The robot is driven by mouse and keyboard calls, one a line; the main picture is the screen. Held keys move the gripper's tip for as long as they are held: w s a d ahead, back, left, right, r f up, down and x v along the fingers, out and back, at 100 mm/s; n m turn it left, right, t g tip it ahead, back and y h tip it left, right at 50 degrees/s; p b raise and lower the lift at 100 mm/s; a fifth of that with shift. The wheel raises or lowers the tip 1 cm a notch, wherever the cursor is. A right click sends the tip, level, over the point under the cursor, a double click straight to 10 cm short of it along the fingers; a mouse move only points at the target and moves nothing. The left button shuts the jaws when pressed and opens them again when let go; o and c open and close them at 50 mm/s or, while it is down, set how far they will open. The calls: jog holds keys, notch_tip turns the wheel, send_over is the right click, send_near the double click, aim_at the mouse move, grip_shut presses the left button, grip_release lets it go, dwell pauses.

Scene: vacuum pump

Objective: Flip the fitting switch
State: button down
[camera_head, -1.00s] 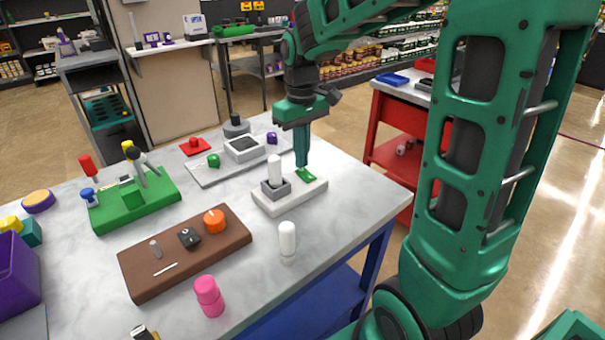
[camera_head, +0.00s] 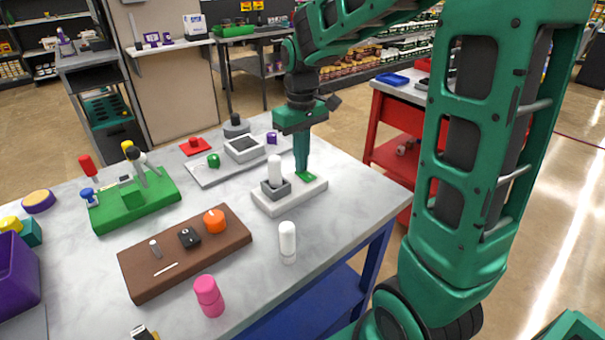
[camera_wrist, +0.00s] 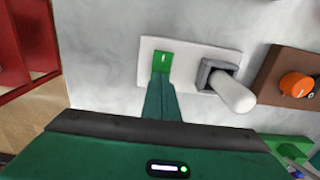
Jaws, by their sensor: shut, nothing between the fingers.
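The white base plate (camera_head: 262,204) stands near the table's right edge. It bears a small green switch (camera_head: 308,177) and a grey square socket (camera_head: 268,189) with a white cylinder (camera_head: 274,168) in it. My gripper (camera_head: 301,172) points down with its fingers together and empty, its tips at the green switch. In the wrist view the green switch (camera_wrist: 163,59) has a small light mark, and the fingertips (camera_wrist: 161,76) cover its near edge. I cannot tell whether they press on it. The white cylinder (camera_wrist: 233,91) leans out of its socket right of the fingers in that view.
A brown board (camera_head: 137,277) with an orange knob (camera_head: 214,220) lies left of the plate. A loose white cylinder (camera_head: 287,241) and a pink one (camera_head: 208,296) stand in front. A grey tray (camera_head: 212,175) lies behind, and a green board (camera_head: 120,216) farther left.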

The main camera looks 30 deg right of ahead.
notch_tip(320, 180, up, 7)
dwell(1.1)
dwell(0.3)
jog(key=s+d+f+m, duration=0.2)
jog(key=s+d, duration=0.1)
jog(key=s, duration=0.5)
jog(key=s+d+f+m, duration=0.2)
jog(key=s+f+m, duration=0.1)
jog(key=s, duration=0.6)
jog(key=s+d+f+m, duration=0.2)
jog(key=s+d+m, duration=0.1)
jog(key=s, duration=0.5)
jog(key=shift+s+d+f, duration=0.15)
jog(key=shift+s+d, duration=0.15)
jog(key=shift+s, duration=0.1)
jog(key=shift+w, duration=0.15)
jog(key=shift+w+f, duration=0.25)
jog(key=shift+w, duration=0.25)
